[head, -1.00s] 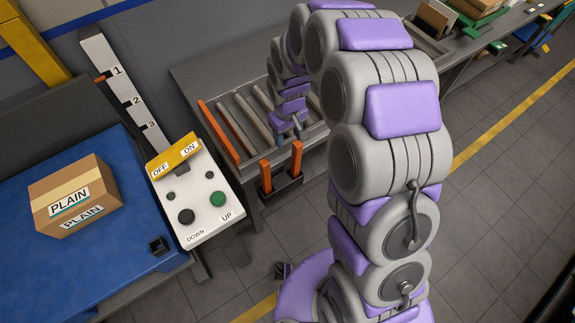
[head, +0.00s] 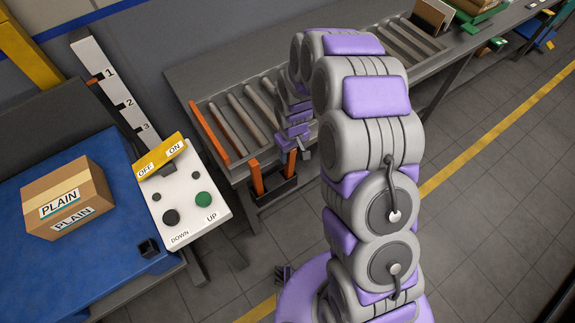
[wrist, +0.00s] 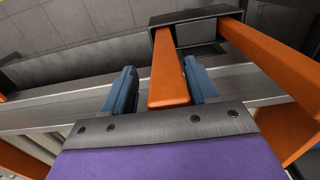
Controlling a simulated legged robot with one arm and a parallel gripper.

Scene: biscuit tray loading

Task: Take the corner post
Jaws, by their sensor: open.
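Two orange corner posts stand in a dark holder (head: 270,188) at the front edge of the roller conveyor, a left post (head: 256,178) and a right post partly hidden by my arm. My gripper (head: 303,152) is at the right post in the head view. In the wrist view my gripper (wrist: 160,84) is open, with one blue finger on each side of an orange post (wrist: 168,65). I cannot tell whether the fingers touch it. The other post (wrist: 265,60) stands to its right, outside the fingers, and the dark holder (wrist: 190,17) shows at the top.
An orange rail (head: 208,132) runs along the conveyor's left end. A control box (head: 185,195) with UP and DOWN buttons stands to the left. A carton (head: 68,197) marked PLAIN lies on the blue table (head: 115,255). Floor in front of the conveyor is clear.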

